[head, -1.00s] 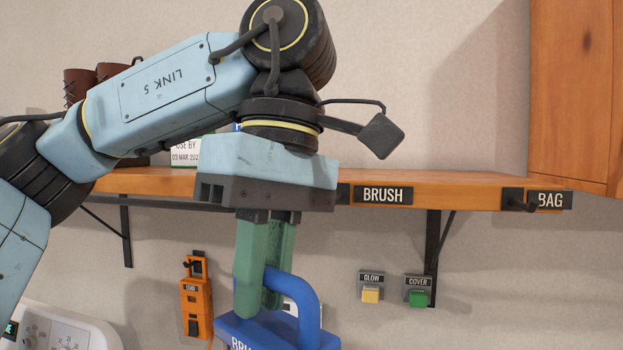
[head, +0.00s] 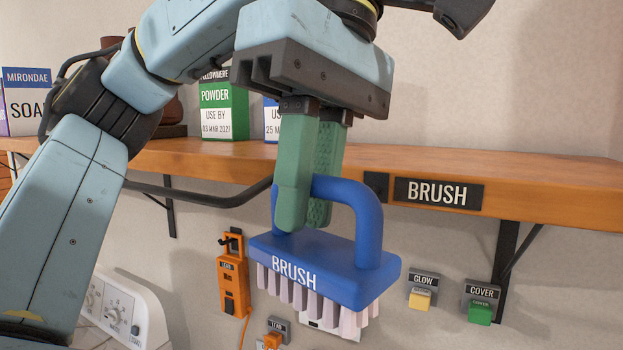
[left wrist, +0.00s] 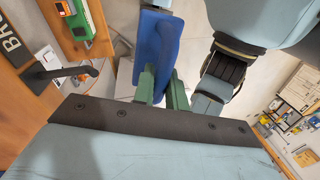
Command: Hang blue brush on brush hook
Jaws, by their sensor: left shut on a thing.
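The blue brush (head: 325,265) has a raised loop handle, a white BRUSH label and pale bristles pointing down. My left gripper (head: 304,215) is shut on the left part of its handle and holds it in the air, slightly tilted, in front of the shelf edge. The brush hook's dark plate (head: 376,187) shows on the shelf edge beside the BRUSH sign (head: 438,193); its prong is not clear in the head view. In the left wrist view the dark hook (left wrist: 65,72) sticks out left of the brush (left wrist: 157,48), apart from it. My right gripper is not in view.
The wooden shelf (head: 540,195) carries a green powder box (head: 225,108) and other boxes. Below it on the wall are an orange device (head: 233,280), the GLOW switch (head: 421,292) and the COVER switch (head: 480,305). A white appliance (head: 115,310) stands lower left.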

